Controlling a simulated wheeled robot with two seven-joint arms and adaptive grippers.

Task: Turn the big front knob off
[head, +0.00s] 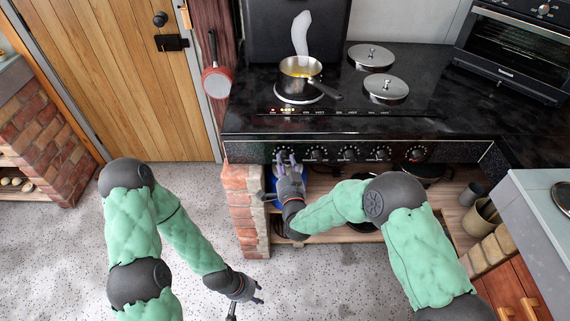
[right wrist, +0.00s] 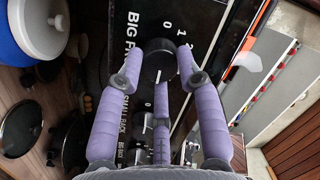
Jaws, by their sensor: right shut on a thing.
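The big front knob (right wrist: 158,60) is a round black knob in the right wrist view, beside the lettering "BIG FR", which is partly covered. Its white mark points toward the bottom of that picture, while the printed 0 is above the knob. My right gripper (right wrist: 157,68) is shut on this knob, with its purple fingers around it. In the head view my right gripper (head: 286,158) is at the left end of the stove's front panel and hides most of the knob. My left gripper (head: 246,305) hangs low over the floor, empty, its fingers apart.
Other knobs (head: 347,153) run rightward along the panel; the small back knob (right wrist: 143,122) is beside the gripped one. A pan (head: 300,70) with yellow contents stands on a burner near glowing lights. A brick pillar (head: 243,205) stands left of the shelf. The floor at left is free.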

